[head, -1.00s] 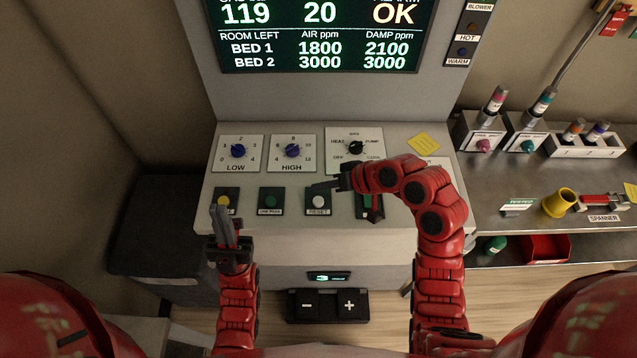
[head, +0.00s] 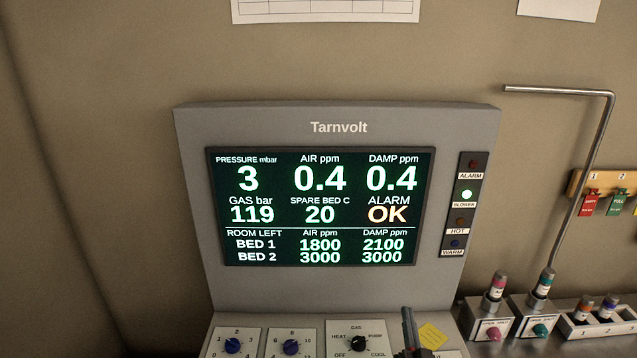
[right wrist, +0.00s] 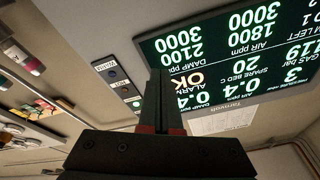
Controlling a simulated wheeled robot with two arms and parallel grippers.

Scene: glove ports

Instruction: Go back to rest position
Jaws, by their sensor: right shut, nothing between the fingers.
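My right gripper (head: 407,318) shows at the bottom edge of the head view, in front of the panel's right part, beside the yellow note. Its fingers point up, are closed together and hold nothing. In the right wrist view the closed fingers (right wrist: 160,105) stand in front of the tilted-looking screen. My left gripper is out of view. The Tarnvolt console screen (head: 318,205) reads pressure 3, air 0.4, damp 0.4, gas 119 and alarm OK. The green blower lamp (head: 466,195) is lit.
The LOW dial (head: 233,345), HIGH dial (head: 291,347) and mode dial (head: 358,343) show at the bottom. A yellow note (head: 432,336) lies on the panel. Capped holders (head: 488,328), a bent metal pipe (head: 578,175) and red and green tags (head: 591,204) are at the right.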

